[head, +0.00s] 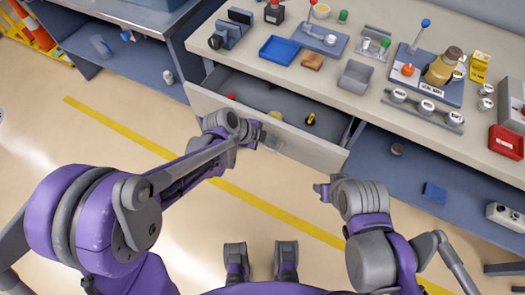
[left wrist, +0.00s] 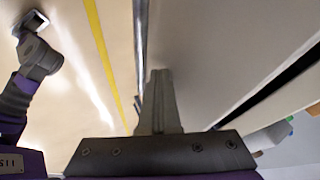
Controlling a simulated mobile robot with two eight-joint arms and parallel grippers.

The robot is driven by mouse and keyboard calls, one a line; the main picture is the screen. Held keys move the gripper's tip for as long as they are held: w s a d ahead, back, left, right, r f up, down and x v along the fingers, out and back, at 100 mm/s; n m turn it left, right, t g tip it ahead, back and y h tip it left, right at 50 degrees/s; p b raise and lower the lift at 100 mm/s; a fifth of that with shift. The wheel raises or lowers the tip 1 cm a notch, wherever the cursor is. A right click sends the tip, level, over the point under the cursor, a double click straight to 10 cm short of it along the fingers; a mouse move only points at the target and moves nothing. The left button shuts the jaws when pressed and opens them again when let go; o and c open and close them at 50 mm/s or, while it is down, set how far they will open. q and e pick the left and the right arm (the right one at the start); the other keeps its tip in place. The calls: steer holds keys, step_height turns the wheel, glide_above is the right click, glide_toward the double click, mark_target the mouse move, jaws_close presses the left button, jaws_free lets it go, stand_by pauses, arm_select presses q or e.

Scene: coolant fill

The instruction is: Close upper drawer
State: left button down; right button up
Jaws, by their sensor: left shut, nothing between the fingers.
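The upper drawer (head: 315,146) is pulled out from under the white workbench. Its pale front panel faces me, and its grey inside holds a few small items. My left gripper (head: 272,138) is shut and empty at the outer face of the drawer front, near its middle. In the left wrist view the closed fingers (left wrist: 159,80) point along a pale panel (left wrist: 215,60). I cannot tell whether they touch it. My right gripper (head: 321,190) is below the drawer's right end, apart from it. Its fingers are too small to read.
An open lower shelf (head: 420,180) lies right of the drawer. The floor with a yellow line (head: 130,133) is clear in front.

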arm_select(q)
steer(key=w+d, duration=0.2)
steer(key=w, duration=0.2)
steer(key=w+d, duration=0.2)
steer(key=w, duration=0.2)
steer(key=w+d, duration=0.3)
steer(key=w, duration=0.1)
steer(key=shift+s+a+r, duration=0.1)
steer(key=shift+r, duration=0.05)
